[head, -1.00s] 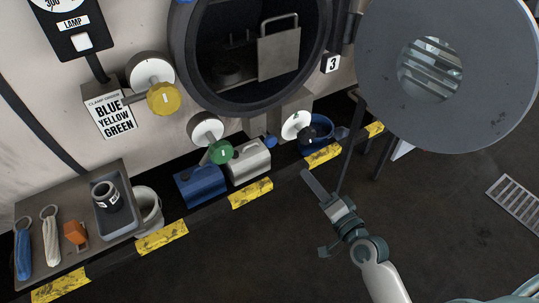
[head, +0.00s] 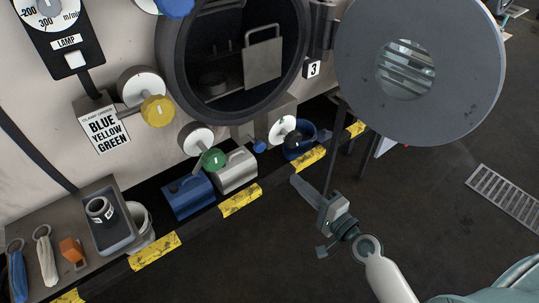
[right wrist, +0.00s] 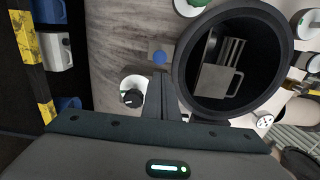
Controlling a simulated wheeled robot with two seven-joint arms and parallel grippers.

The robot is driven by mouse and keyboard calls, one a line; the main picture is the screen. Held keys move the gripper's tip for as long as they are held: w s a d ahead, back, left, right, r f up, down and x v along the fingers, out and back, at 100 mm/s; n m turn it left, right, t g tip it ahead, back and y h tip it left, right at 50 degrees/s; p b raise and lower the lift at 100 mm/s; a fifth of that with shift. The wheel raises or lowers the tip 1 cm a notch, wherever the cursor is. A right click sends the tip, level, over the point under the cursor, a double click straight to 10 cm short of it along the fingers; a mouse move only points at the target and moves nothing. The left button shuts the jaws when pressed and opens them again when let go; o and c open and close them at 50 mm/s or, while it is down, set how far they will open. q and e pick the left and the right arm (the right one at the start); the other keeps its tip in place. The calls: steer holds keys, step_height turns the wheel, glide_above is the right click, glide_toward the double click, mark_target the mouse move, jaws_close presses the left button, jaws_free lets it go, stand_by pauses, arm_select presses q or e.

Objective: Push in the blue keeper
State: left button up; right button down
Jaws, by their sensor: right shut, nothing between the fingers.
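The blue keeper (head: 259,146) is a small blue knob on a grey plate below the round opening. It also shows in the right wrist view (right wrist: 160,57), standing out from its plate. My right gripper (head: 296,181) is shut and empty, below and to the right of the keeper in the head view. In the right wrist view its fingers (right wrist: 162,82) point toward the machine wall close to the keeper. I see no clear contact; a gap appears between them. My left gripper is not in view.
A round door (head: 462,70) stands open at right, above my right arm. A white wheel (head: 282,130) sits beside the keeper. Dark floor at lower right is open.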

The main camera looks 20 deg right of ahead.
steer(key=p, duration=0.2)
glide_toward(262, 148)
steer(key=p+x, duration=0.1)
steer(key=x, duration=0.4)
steer(key=shift+d+f, duration=0.1)
steer(key=shift+f, duration=0.05)
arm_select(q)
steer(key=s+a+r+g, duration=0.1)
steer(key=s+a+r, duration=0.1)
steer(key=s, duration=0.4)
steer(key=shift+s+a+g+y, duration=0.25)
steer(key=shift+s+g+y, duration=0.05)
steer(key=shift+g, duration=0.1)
arm_select(e)
steer(key=shift+w+a, duration=0.25)
steer(key=shift+w, duration=0.45)
steer(key=shift+x, duration=1.5)
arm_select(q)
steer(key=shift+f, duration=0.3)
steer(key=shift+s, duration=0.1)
arm_select(e)
steer(key=shift+r, duration=0.2)
